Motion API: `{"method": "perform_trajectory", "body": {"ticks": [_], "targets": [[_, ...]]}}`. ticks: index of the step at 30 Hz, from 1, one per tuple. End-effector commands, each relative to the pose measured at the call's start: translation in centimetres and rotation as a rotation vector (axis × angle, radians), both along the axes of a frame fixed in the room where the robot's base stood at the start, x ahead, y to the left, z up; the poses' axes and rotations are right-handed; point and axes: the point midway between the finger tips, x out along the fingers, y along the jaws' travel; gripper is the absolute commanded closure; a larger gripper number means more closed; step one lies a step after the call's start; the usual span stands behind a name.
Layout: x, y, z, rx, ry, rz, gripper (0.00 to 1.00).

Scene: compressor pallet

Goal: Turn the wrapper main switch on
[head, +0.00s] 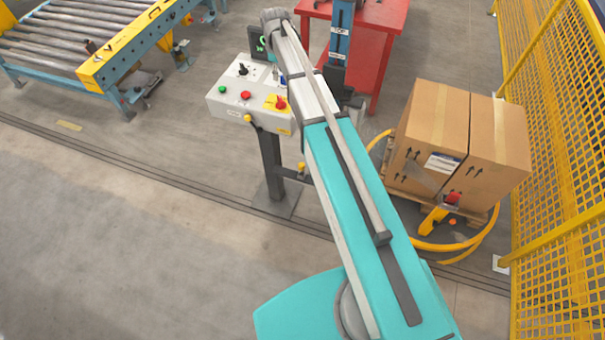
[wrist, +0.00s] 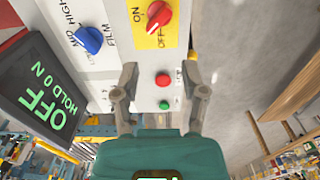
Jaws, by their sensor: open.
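The main switch (wrist: 159,13) is a red rotary knob on a yellow plate marked ON and OFF, at the top of the wrist view. Its ridge slants towards the lower left; I cannot tell for certain which mark it points to. In the head view the red switch (head: 281,103) sits at the right end of the pale control box (head: 228,108). My gripper (wrist: 160,70) is open and empty. Its fingers point towards the panel, below the switch in the wrist picture, apart from the knob. In the head view my gripper is not clearly visible.
A red button (wrist: 162,79) and a green button (wrist: 164,104) lie between my fingers in the picture. A blue FILM knob (wrist: 89,40) and a dark display (wrist: 45,95) reading OFF, HOLD 0 N are left. Cartons (head: 430,125) and a yellow fence (head: 560,130) stand right.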

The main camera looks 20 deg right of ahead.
Motion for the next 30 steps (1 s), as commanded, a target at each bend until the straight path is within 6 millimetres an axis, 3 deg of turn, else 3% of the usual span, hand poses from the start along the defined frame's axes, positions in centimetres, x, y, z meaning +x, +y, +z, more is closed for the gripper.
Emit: {"method": "perform_trajectory", "body": {"ticks": [5,30], "targets": [[-0.1,0.0,1.0,0.0,0.0,-0.001,0.44],[-7.8,0.1,-5.9,0.0,0.0,-0.241,0.44]]}}
